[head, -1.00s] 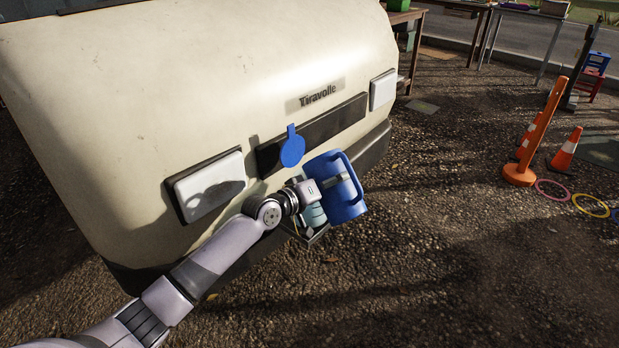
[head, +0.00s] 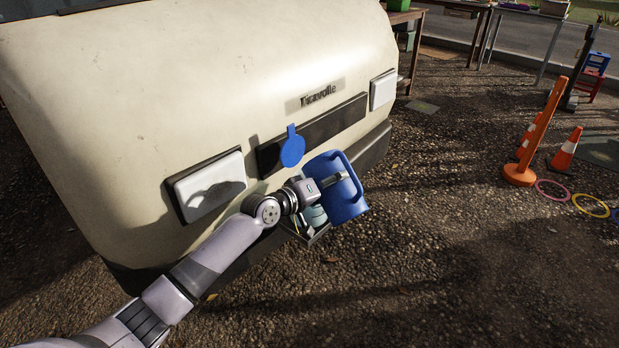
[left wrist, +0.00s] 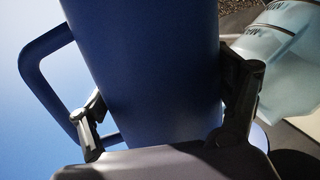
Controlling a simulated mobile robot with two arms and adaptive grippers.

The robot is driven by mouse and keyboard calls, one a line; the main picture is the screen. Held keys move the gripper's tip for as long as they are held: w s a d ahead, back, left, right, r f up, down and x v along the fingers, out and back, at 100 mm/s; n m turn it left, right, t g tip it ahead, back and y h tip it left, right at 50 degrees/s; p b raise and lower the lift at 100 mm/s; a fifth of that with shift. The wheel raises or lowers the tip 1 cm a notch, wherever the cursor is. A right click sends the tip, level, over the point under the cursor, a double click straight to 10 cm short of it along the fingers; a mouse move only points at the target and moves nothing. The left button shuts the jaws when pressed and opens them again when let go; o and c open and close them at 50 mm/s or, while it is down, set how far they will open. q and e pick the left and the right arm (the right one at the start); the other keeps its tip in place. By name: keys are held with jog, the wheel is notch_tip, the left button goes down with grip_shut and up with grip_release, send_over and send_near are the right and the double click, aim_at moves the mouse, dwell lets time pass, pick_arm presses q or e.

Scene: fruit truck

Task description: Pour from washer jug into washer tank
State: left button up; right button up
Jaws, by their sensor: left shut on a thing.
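The blue washer jug (head: 347,205) is in my left gripper (head: 333,181), at the front of the cream truck. It leans in the head view, with its handle on the upper right side. In the left wrist view the jug (left wrist: 155,70) fills the middle between the two fingers (left wrist: 165,125), and its handle is at left. The pale blue washer tank (head: 314,216) sits low at the truck front, partly hidden behind my gripper and the jug. The tank also shows at upper right in the left wrist view (left wrist: 285,60). The jug's mouth and any liquid are not clearly visible. My right gripper is out of view.
A round blue cap (head: 292,151) stands in front of the truck's dark panel, above my gripper. The truck's bumper (head: 372,150) runs beside the jug. Orange cones (head: 565,150) and coloured rings (head: 590,205) are at right. The gravel right of the jug is clear.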

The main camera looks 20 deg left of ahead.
pick_arm(q)
jog(key=shift+r, duration=0.15)
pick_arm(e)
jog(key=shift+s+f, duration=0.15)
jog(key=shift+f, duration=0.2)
pick_arm(q)
jog(key=shift+n, duration=0.3)
dwell(0.4)
jog(key=shift+n, duration=0.3)
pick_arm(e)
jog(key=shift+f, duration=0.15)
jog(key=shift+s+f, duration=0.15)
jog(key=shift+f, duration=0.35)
pick_arm(q)
jog(key=shift+r+g+h+p, duration=0.1)
jog(key=shift+g+h+p, duration=0.2)
jog(key=shift+p, duration=0.05)
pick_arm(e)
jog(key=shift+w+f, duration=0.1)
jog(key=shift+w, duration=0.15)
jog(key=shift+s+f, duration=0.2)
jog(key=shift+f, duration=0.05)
pick_arm(q)
jog(key=shift+n, duration=0.3)
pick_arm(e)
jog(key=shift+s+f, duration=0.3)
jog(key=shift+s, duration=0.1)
